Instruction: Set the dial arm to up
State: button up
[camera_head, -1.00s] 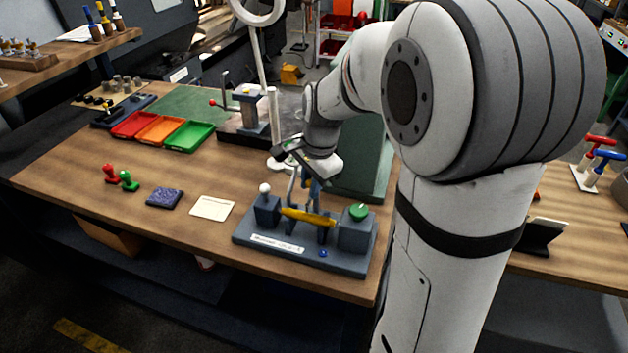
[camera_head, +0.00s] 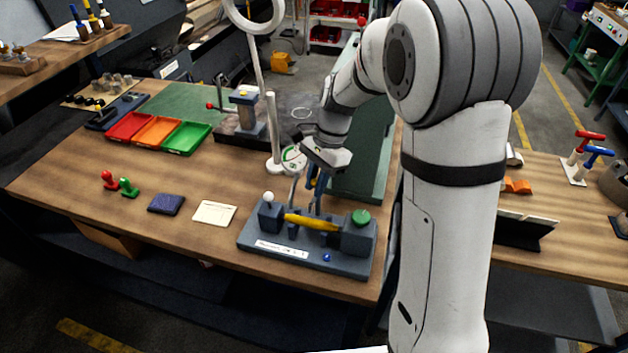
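A grey fixture (camera_head: 258,235) stands at the front edge of the wooden bench. It carries a white-ball lever (camera_head: 268,196), a yellow bar (camera_head: 312,222), a green round knob (camera_head: 361,217) and a small blue button (camera_head: 326,257). The yellow bar lies nearly level, dipping slightly to the right; I cannot tell for certain that it is the dial arm. My gripper (camera_head: 305,200) points down just above and behind the bar. Its fingers look apart, with nothing clearly held. A blue part shows between them, and I cannot tell whether they touch the bar.
A white card (camera_head: 214,213), a dark blue pad (camera_head: 166,204) and red and green pegs (camera_head: 129,187) lie left of the fixture. Coloured trays (camera_head: 187,138) and a lamp post (camera_head: 273,135) stand behind.

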jog(key=o, duration=0.4)
jog(key=shift+w, duration=0.1)
jog(key=shift+d+r, duration=0.1)
jog(key=shift+r, duration=0.25)
jog(key=b+v, duration=0.1)
jog(key=v, duration=0.6)
